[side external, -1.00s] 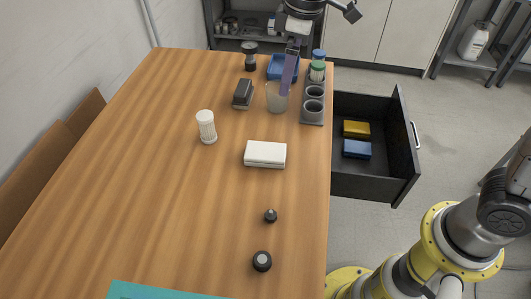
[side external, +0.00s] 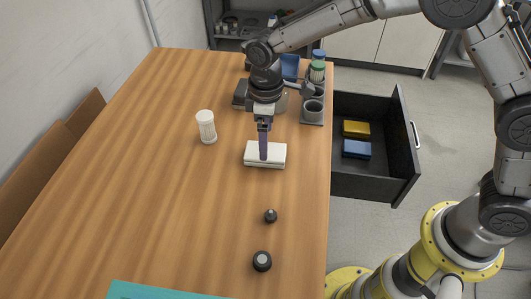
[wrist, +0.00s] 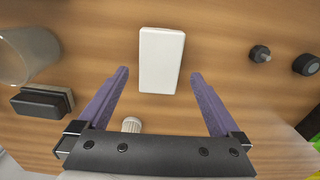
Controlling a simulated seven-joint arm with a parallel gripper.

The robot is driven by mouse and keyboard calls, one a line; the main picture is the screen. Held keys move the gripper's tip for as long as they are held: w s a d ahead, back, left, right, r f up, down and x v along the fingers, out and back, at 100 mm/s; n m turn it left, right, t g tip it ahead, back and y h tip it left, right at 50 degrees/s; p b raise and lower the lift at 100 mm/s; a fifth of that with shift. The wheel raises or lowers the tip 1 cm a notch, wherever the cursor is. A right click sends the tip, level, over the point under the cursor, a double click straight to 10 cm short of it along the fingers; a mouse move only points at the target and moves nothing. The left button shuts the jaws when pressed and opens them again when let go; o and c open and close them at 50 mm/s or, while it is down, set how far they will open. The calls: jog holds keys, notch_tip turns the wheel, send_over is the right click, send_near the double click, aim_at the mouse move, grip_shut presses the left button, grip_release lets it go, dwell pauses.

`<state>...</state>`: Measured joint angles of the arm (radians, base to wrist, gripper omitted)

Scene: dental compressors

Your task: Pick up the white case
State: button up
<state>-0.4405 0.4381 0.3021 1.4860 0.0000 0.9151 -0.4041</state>
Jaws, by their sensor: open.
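The white case (side external: 274,157) lies flat on the wooden table near its right edge. In the wrist view the white case (wrist: 161,60) shows whole, ahead of and between the lines of the two fingers. My gripper (side external: 264,158) points down over the case in the side view, and its fingers cover a small part of it. In the wrist view my gripper (wrist: 160,73) is open, with its purple fingers wide apart and nothing between them. I cannot tell whether the fingertips touch the case.
Two small dark knobs (side external: 270,215) (side external: 262,261) are nearer the front. A cup holder (side external: 313,107) stands behind. An open drawer (side external: 400,165) with yellow and blue boxes juts out at the right. The left table area is clear.

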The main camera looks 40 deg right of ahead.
notch_tip(320, 180, down, 5)
jog(key=shift+f, duration=0.1)
dwell(0.3)
jog(key=c, duration=1.3)
jog(key=shift+r, duration=0.2)
